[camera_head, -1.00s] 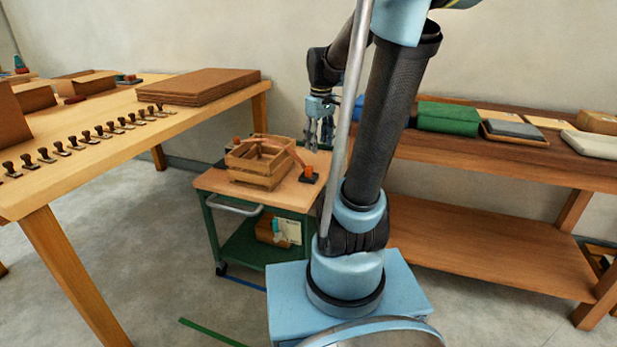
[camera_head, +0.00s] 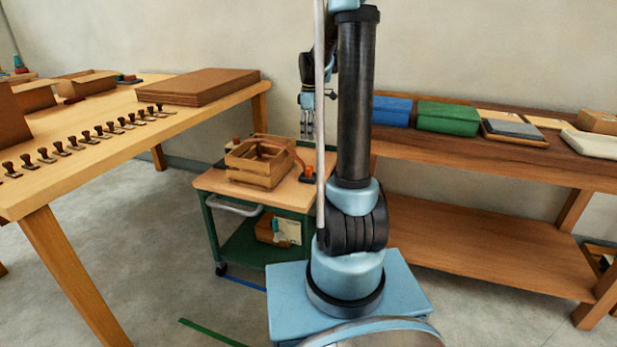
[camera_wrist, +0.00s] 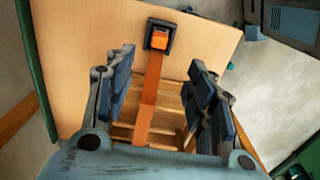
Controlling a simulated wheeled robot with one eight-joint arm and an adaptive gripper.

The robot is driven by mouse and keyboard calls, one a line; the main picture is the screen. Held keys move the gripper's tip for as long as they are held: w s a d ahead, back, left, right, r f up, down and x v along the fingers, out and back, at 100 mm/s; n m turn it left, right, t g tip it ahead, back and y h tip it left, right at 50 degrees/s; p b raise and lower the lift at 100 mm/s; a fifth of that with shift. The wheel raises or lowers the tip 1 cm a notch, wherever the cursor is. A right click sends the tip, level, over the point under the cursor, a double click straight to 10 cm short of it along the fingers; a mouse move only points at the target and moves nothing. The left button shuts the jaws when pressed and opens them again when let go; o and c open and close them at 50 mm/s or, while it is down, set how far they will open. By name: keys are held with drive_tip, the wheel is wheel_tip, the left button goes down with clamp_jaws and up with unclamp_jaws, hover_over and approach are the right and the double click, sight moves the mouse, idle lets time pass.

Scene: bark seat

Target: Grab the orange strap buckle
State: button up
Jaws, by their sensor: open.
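The orange strap buckle (camera_head: 309,172) lies in a dark base at the right side of the cart top, beside the wooden crate (camera_head: 262,179). In the wrist view the buckle (camera_wrist: 160,40) is near the top middle, and its orange-brown strap (camera_wrist: 149,98) runs from it back over the crate (camera_wrist: 172,101). My gripper (camera_head: 307,136) hangs above the cart, fingers down, apart from the buckle. In the wrist view my gripper (camera_wrist: 161,58) is open and empty, its fingers on either side of the strap in the picture, the buckle beyond their tips.
The green cart (camera_head: 236,258) carries the wooden top and a lower shelf with a box. A long table (camera_head: 100,136) with several stamps stands left. A shelf bench (camera_head: 480,160) with blue and green boxes (camera_head: 448,118) stands right, behind my arm.

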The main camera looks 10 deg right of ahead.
hover_over(309, 167)
drive_tip(key=f, duration=1.1)
drive_tip(key=shift+d+f, duration=0.2)
drive_tip(key=shift+d, duration=0.1)
drive_tip(key=shift+w+a+f, duration=0.1)
drive_tip(key=shift+a+f, duration=0.05)
drive_tip(key=shift+f, duration=0.8)
drive_tip(key=shift+w+a+f, duration=0.1)
drive_tip(key=shift+a+f, duration=0.05)
drive_tip(key=shift+f, duration=1.55)
drive_tip(key=shift+c, duration=0.6)
clamp_jaws()
